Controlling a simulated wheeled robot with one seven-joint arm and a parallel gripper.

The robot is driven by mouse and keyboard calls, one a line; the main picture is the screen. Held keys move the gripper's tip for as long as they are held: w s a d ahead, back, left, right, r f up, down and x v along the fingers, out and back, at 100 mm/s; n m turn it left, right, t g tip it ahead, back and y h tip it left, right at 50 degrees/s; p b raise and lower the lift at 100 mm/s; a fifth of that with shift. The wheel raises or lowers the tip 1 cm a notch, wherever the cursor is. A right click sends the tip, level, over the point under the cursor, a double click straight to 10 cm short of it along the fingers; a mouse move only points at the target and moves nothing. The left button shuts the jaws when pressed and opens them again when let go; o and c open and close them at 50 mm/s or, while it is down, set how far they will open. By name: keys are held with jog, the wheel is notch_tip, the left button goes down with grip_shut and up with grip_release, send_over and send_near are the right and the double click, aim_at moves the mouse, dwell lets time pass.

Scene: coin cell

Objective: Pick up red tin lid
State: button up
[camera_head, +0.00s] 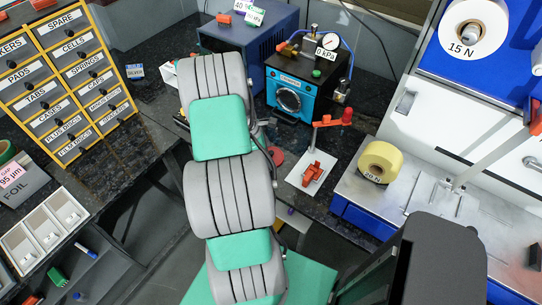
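A dull red, flat, rounded piece (276,158) shows just right of my arm, on the dark bench. It could be the red tin lid, but my arm hides its left part, so I cannot be sure. My grey and teal arm rises through the middle of the view.
A blue vacuum oven (291,97) stands behind. A red-handled toggle press (314,172) is right of the arm, near a yellow tape roll (380,163). A labelled drawer rack (66,80) stands left. Bare dark bench (120,165) lies before the rack.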

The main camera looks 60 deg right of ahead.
jog(key=c, duration=0.8)
jog(key=shift+r, duration=0.15)
